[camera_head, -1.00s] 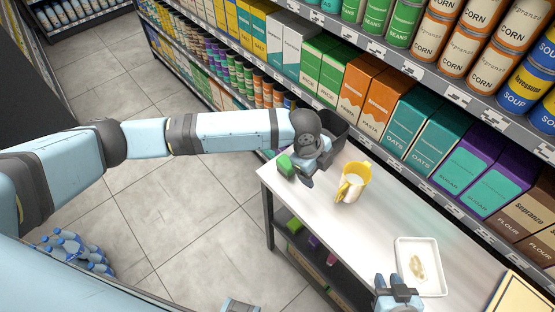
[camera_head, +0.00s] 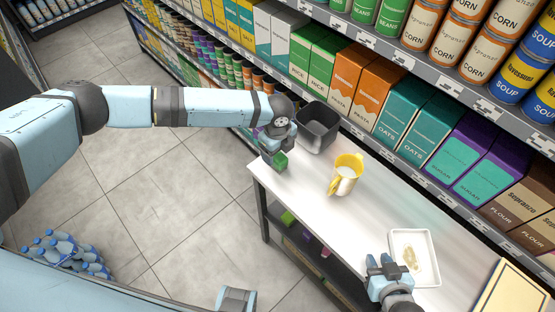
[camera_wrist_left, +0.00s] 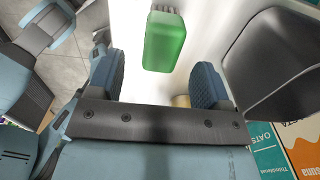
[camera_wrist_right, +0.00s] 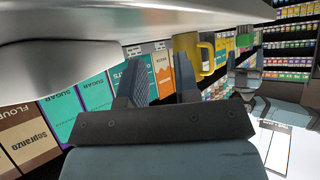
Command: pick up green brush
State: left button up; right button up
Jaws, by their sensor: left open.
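The green brush (camera_head: 281,160) lies at the far left end of the white counter. In the left wrist view the green brush (camera_wrist_left: 164,42) shows as a green block with pale bristles at its top end, beyond and between my open fingers. My left gripper (camera_head: 270,156) is open right beside it, with nothing between its fingers (camera_wrist_left: 160,82). The gripper partly hides the brush in the head view. My right gripper (camera_head: 385,265) is open and empty over the counter, near the white tray; its fingers also show in the right wrist view (camera_wrist_right: 160,85).
A dark grey bin (camera_head: 318,128) stands behind the left gripper. A yellow-handled mug (camera_head: 346,175) stands mid-counter. A white tray (camera_head: 431,240) holds a pale smear. A stocked shelf (camera_head: 430,75) runs behind. The counter between mug and tray is clear.

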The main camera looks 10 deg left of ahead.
aim_at(277, 156)
pick_arm(q)
jog(key=shift+w+f+p, duration=0.15)
jog(key=shift+f+p, duration=0.3)
jog(key=shift+f, duration=2.2)
jog(key=c, duration=1)
